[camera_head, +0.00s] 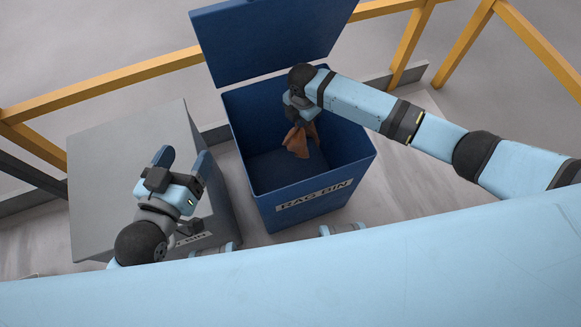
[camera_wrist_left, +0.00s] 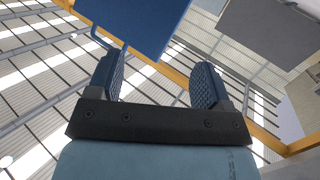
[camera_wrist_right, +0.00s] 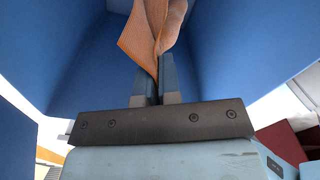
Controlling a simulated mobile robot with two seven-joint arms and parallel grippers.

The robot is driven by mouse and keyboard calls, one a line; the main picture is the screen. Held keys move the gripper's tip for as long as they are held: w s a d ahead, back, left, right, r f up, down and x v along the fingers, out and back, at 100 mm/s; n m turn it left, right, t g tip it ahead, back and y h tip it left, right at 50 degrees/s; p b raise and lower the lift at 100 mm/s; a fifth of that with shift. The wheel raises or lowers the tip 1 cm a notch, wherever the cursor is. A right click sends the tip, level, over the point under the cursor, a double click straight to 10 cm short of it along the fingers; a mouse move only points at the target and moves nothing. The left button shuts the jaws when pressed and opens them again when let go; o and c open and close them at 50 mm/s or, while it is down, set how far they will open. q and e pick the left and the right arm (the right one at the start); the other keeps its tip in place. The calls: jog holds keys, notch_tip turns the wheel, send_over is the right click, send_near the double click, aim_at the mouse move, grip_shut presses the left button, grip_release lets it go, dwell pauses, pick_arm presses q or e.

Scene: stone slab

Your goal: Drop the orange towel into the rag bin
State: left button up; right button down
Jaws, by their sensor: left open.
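The orange towel (camera_head: 299,141) hangs bunched inside the opening of the blue rag bin (camera_head: 314,207). The bin's lid (camera_head: 275,38) stands open at the back. My right gripper (camera_head: 293,115) reaches into the bin from above. In the right wrist view my right gripper (camera_wrist_right: 157,88) is shut on the towel (camera_wrist_right: 150,35), with blue bin walls (camera_wrist_right: 80,60) around it. My left gripper (camera_head: 184,160) is open and empty above the grey box to the left. In the left wrist view the left gripper (camera_wrist_left: 158,88) has nothing between its fingers.
A grey box (camera_head: 125,150) with a partly hidden label stands just left of the rag bin. A yellow railing (camera_head: 130,75) runs behind both, with a low grey kerb at its foot. Bare floor (camera_head: 405,180) lies right of the bin.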

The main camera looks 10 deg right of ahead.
pick_arm(q)
jog(key=shift+w+d+r+t+h+b, duration=0.1)
jog(key=shift+d+r+t+h+b, duration=0.25)
jog(key=shift+r, duration=0.4)
jog(key=shift+w+d+r+t+h+b, duration=0.1)
jog(key=shift+d+r+t+h+b, duration=0.2)
jog(key=shift+r, duration=0.45)
pick_arm(e)
jog(key=shift+f, duration=0.75)
grip_release()
pick_arm(q)
jog(key=shift+f, duration=0.1)
pick_arm(e)
jog(key=shift+r, duration=0.1)
pick_arm(q)
notch_tip(320, 180, up, 6)
jog(key=p, duration=0.6)
pick_arm(e)
notch_tip(320, 180, up, 5)
jog(key=shift+r, duration=0.15)
